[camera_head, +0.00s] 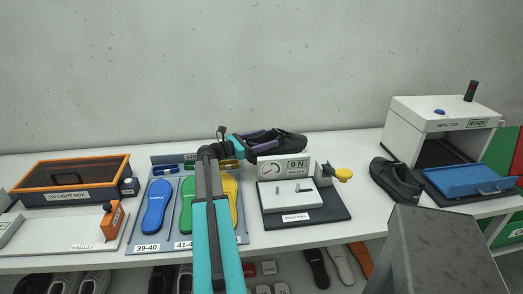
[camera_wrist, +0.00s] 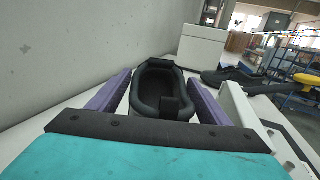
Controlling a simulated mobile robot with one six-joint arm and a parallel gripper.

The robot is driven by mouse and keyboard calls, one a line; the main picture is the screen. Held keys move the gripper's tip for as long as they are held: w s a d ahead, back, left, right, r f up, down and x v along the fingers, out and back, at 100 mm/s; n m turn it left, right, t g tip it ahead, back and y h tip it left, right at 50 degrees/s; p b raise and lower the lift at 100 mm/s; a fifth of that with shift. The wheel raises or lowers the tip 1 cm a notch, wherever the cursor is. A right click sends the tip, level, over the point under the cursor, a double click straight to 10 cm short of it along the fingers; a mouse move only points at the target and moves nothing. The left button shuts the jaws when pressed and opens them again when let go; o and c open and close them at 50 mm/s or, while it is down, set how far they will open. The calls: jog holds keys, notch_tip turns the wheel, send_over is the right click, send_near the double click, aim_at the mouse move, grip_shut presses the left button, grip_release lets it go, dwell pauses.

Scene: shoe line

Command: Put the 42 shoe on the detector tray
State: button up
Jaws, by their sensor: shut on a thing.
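My gripper (camera_head: 262,140) is shut on a black shoe (camera_head: 288,141), held behind the gauge stand near the back wall. In the wrist view the shoe (camera_wrist: 143,98) sits between the two purple fingers, its opening facing up. I cannot read a size on it. The blue detector tray (camera_head: 468,180) is at the far right, in front of the white detector box (camera_head: 440,122), whose sign reads READY. No shoe is visible on the tray. A second black shoe (camera_head: 396,180) stands on the table just left of the tray.
The gauge stand (camera_head: 284,168) with a yellow knob (camera_head: 343,174) stands between my gripper and the second shoe. The sizing board (camera_head: 140,247) with coloured insoles and the UV light box (camera_head: 70,178) are left. Shoes and insoles lie below the table.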

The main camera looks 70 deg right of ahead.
jog(key=shift+f, duration=0.5)
jog(key=shift+f+p, duration=0.35)
jog(key=shift+f, duration=1.55)
jog(key=shift+f, duration=0.1)
jog(key=o, duration=1.8)
jog(key=shift+b+v, duration=1.4)
jog(key=shift+v, duration=4.6)
